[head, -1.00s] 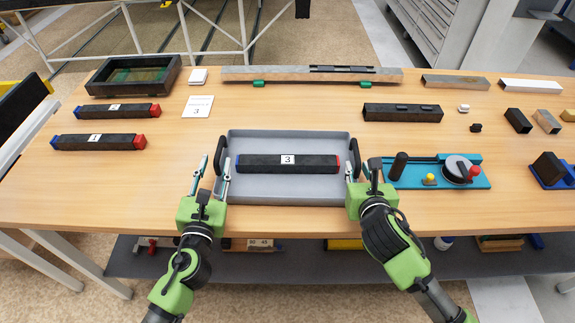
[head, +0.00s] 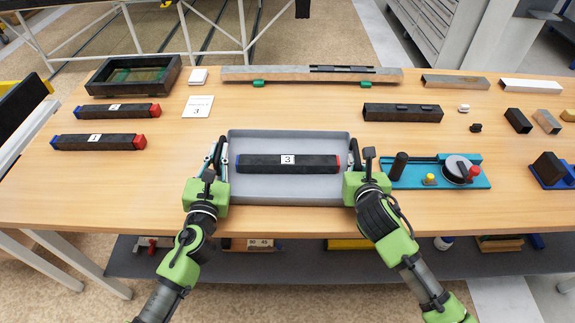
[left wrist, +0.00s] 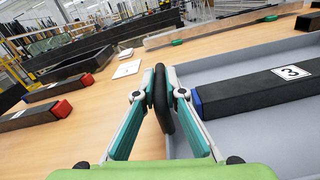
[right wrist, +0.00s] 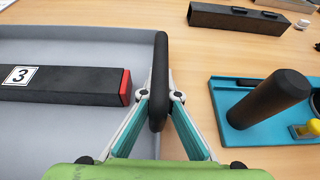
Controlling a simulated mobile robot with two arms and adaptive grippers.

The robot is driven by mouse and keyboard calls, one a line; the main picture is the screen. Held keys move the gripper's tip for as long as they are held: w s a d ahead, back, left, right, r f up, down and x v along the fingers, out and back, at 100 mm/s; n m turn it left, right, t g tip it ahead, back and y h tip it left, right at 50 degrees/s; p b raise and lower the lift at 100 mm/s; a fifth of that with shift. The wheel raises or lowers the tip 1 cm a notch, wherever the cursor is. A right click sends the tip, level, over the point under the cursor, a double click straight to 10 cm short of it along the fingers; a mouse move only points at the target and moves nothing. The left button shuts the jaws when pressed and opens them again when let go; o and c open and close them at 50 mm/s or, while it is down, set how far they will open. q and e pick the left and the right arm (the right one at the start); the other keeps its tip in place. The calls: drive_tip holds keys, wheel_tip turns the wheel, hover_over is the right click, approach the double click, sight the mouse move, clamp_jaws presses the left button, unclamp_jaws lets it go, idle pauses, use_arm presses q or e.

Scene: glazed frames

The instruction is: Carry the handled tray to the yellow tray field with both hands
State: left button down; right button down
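The grey handled tray (head: 290,190) lies on the wooden table, in front of me. A black bar labelled 3 (head: 262,163), with blue and red ends, lies in it. My left gripper (head: 217,150) is shut on the tray's left black handle (left wrist: 162,98), one finger on each side. My right gripper (head: 352,158) is shut on the right black handle (right wrist: 159,80) in the same way. The tray looks flat on the table. I cannot make out a yellow tray field on the tabletop.
A teal fixture (head: 437,172) with a black knob stands close to the right of the tray. Two more labelled bars (head: 98,141) lie at the left. A dark box (head: 133,76) and a long metal rail (head: 290,75) are at the back. Bare wood lies behind the tray.

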sight(357, 147)
use_arm(q)
drive_tip(key=shift+r, duration=0.15)
use_arm(e)
drive_tip(key=shift+r, duration=0.15)
